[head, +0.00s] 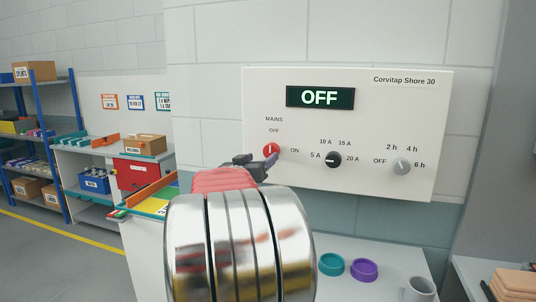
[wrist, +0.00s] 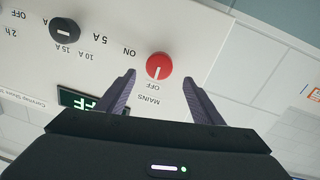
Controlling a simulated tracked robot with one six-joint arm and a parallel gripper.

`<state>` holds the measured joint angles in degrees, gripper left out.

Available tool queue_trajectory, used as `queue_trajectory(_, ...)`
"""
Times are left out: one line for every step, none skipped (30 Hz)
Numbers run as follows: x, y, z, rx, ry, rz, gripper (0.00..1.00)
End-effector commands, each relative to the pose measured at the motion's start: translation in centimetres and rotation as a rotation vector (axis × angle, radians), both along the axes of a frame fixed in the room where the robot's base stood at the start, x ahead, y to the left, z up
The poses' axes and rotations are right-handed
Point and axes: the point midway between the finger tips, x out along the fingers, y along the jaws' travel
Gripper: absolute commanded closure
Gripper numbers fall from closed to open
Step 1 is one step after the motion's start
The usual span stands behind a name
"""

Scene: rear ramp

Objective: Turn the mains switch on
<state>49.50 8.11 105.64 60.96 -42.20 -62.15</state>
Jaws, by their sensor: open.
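The mains switch is a round red knob (head: 271,150) at the left of the white Corvitap Shore 30 panel (head: 370,115). Its white mark points to the OFF label, with ON to the right. The panel's display (head: 320,97) reads OFF. In the wrist view the panel looks upside down, and the red knob (wrist: 159,66) lies between the tips of my open gripper (wrist: 158,77). A gap shows on both sides of it. In the head view my gripper (head: 262,166) is just below the knob, partly hidden by my arm.
A black dial (head: 333,159) at 5 A and a grey dial (head: 401,166) are to the right on the panel. Below stand a teal ring (head: 332,265), a purple ring (head: 364,270) and a grey cup (head: 419,289). Shelves (head: 40,140) with boxes are far left.

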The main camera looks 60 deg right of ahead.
Motion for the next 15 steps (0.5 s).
queue_trajectory(0.0, -0.8, -0.1, 0.001, 0.0, -0.002, 0.39)
queue_trajectory(0.0, -1.2, -0.1, 0.001, 0.0, -0.003, 0.39)
queue_trajectory(0.0, -1.8, -0.1, 0.001, 0.0, -0.002, 0.39)
queue_trajectory(0.1, -2.2, -0.1, 0.001, 0.0, -0.002, 0.39)
queue_trajectory(0.1, -2.6, -0.1, 0.001, 0.0, -0.002, 0.39)
queue_trajectory(0.2, -3.1, -0.1, 0.001, 0.0, -0.002, 0.39)
queue_trajectory(0.2, -3.5, 0.0, 0.0, 0.0, -0.002, 0.39)
queue_trajectory(0.2, -3.9, -0.1, 0.001, 0.0, -0.002, 0.39)
queue_trajectory(0.3, -4.4, -0.1, 0.001, 0.0, -0.002, 0.39)
queue_trajectory(0.3, -4.8, -0.1, 0.001, 0.0, -0.002, 0.39)
queue_trajectory(0.3, -5.1, -0.1, 0.001, 0.0, -0.001, 0.39)
queue_trajectory(0.4, -5.5, -0.1, 0.001, 0.0, -0.001, 0.39)
queue_trajectory(0.4, -5.7, -0.1, 0.0, 0.0, -0.001, 0.39)
queue_trajectory(0.4, -5.9, 0.0, 0.0, 0.0, -0.001, 0.39)
queue_trajectory(0.4, -6.2, 0.0, 0.0, 0.0, -0.001, 0.39)
